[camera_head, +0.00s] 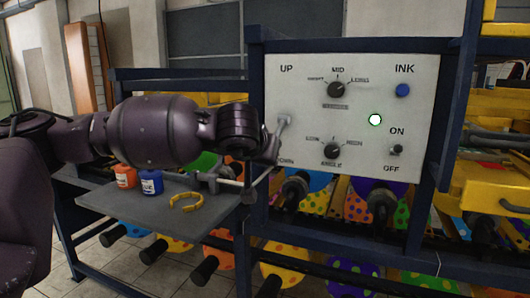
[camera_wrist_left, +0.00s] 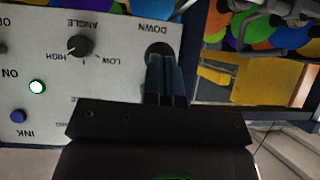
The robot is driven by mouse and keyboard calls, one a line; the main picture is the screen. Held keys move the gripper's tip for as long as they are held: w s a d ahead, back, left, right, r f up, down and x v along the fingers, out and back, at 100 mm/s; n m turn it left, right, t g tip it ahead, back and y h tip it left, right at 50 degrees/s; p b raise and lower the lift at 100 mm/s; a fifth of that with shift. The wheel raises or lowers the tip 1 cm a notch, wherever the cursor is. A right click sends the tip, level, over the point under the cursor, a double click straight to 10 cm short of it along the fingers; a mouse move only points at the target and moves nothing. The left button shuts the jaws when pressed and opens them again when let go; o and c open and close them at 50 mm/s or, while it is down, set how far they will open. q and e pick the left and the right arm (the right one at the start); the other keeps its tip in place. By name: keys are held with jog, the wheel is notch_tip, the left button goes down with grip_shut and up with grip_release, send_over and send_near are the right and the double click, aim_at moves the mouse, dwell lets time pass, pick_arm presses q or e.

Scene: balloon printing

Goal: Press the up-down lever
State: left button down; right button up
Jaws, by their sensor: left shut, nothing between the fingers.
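The up-down lever (camera_head: 284,122) shows as a pale metal piece at the panel's left side, just above my left gripper (camera_head: 272,152). Its lower part is hidden. In the left wrist view the panel appears upside down, and my left gripper (camera_wrist_left: 163,60) is shut with its fingertips at a dark round part (camera_wrist_left: 159,48) beside the DOWN label. I cannot tell whether they touch it. My right gripper is not in view.
The panel also carries an upper knob (camera_head: 337,89), a lower knob (camera_head: 331,150), a blue INK button (camera_head: 403,90), a lit white lamp (camera_head: 375,120) and an ON/OFF switch (camera_head: 396,150). A grey shelf (camera_head: 110,203) holds a red bottle (camera_head: 125,176), a blue bottle (camera_head: 151,184) and a yellow ring (camera_head: 186,202).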

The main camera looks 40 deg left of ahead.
pick_arm(q)
jog(key=shift+w+f, duration=0.15)
jog(key=shift+f, duration=0.4)
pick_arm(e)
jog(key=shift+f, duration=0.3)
pick_arm(q)
jog(key=shift+f, duration=0.15)
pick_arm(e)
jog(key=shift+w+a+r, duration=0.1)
